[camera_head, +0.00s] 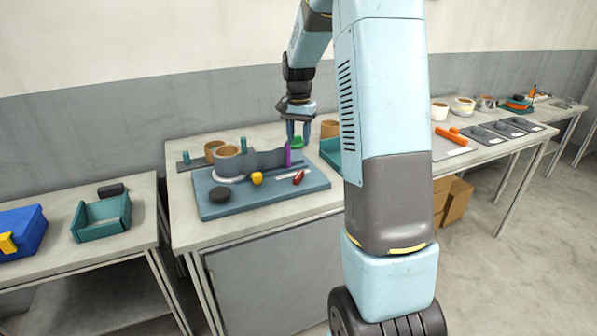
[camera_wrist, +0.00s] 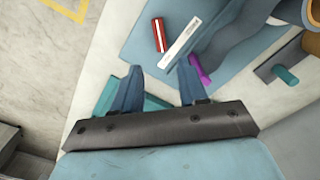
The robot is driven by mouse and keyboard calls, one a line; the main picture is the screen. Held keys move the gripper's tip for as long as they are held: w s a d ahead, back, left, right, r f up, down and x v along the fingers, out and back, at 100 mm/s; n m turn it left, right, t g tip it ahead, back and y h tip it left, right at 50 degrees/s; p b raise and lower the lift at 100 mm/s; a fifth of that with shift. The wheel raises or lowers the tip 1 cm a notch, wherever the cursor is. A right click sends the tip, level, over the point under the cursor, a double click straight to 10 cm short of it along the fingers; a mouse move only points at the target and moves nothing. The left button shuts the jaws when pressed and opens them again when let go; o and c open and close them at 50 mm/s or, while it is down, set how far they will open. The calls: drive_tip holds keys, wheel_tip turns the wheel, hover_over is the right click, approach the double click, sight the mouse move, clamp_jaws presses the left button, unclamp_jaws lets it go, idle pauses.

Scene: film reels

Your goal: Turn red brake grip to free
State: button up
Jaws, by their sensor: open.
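The red brake grip (camera_head: 298,177) is a small red bar on the right part of the blue base plate (camera_head: 222,207). In the wrist view the red grip (camera_wrist: 159,35) shows a pale mark and lies beside a white strip (camera_wrist: 180,43). My gripper (camera_head: 298,140) is open and empty, above and behind the plate's right back part in the head view. In the wrist view my gripper (camera_wrist: 158,72) has its fingers spread, with the red grip ahead of the tips and apart from them. An upright purple piece (camera_head: 288,155) stands near the fingers.
A yellow knob (camera_head: 257,178), a black round knob (camera_head: 220,194) and a tan reel (camera_head: 228,158) are on the plate. A teal tray (camera_head: 331,156) stands to its right, partly hidden by my arm. Another teal tray (camera_head: 102,220) and a blue box (camera_head: 22,232) are on the left table.

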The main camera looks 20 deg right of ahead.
sight(298, 174)
wheel_tip(298, 174, down, 13)
drive_tip(key=shift+r, duration=0.15)
idle(0.4)
drive_tip(key=shift+c, duration=0.4)
clamp_jaws()
